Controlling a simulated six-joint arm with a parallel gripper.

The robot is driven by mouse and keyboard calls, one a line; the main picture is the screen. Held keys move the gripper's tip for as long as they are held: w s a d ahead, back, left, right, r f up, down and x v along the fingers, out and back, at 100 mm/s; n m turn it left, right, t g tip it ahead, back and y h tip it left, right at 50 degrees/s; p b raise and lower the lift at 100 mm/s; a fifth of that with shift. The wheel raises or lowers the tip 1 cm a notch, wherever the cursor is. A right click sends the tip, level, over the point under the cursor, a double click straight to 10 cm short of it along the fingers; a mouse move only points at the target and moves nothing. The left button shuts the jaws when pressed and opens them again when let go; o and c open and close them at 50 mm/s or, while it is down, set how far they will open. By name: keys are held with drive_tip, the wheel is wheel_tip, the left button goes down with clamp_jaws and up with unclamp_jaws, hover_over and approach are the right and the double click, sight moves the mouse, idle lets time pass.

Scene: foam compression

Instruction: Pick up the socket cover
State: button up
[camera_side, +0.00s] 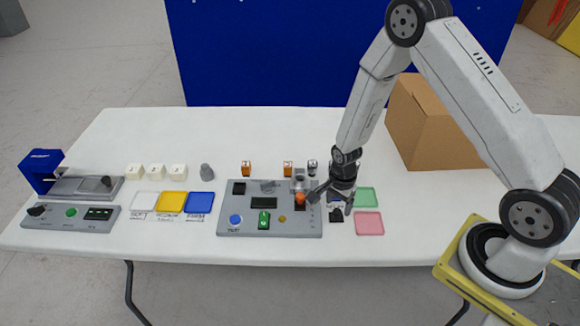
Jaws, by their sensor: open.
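My gripper (330,199) is low over the right edge of a grey panel (252,228), its fingers spread apart. One finger reaches left over the panel's edge, close to an orange-red round part (300,198). A small black piece (336,215) lies below the fingers, just right of the panel and partly hidden by them. I cannot tell for sure which small part is the socket cover. No held object shows between the fingers.
Green (365,196) and pink (369,223) trays lie right of my gripper. White, yellow (172,202) and blue (200,202) trays lie left of the panel. White cubes (156,171) stand behind them. A cardboard box (425,125) stands behind my arm. The table's back left is clear.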

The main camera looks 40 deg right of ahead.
sight(336, 216)
drive_tip(key=shift+f, duration=1.3)
clamp_jaws()
